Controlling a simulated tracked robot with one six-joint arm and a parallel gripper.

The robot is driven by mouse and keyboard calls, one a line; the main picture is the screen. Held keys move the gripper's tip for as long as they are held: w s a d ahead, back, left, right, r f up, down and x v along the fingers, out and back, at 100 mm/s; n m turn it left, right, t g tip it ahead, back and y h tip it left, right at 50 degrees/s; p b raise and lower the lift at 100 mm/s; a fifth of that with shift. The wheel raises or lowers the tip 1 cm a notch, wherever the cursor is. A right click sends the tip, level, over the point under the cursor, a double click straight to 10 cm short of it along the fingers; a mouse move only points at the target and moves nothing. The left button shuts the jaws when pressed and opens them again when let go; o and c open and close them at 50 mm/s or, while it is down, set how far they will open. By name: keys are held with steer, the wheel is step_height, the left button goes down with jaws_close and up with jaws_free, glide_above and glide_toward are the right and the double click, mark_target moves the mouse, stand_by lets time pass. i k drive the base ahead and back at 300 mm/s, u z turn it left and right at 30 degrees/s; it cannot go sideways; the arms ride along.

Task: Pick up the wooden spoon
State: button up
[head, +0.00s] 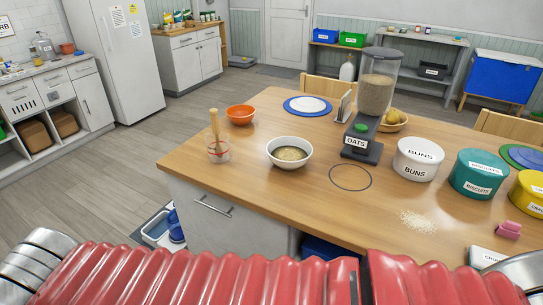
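A wooden spoon (214,122) appears to stand upright in a small clear glass cup (218,153) with red markings, near the left front corner of the wooden table. Only its light-brown upper part shows plainly; its lower part is hard to make out in the glass. My gripper is not in view, so I cannot see whether it is open or shut.
Beside the cup are an orange bowl (240,115) and a white bowl of grain (289,153). An oats dispenser (376,95), a buns tin (417,160) and a teal biscuits tin (477,174) stand further right. The table front (290,205) is mostly clear.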

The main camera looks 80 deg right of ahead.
mark_target(213, 112)
steer(key=u, duration=0.6)
steer(key=i, duration=1.1)
steer(key=z, duration=3.05)
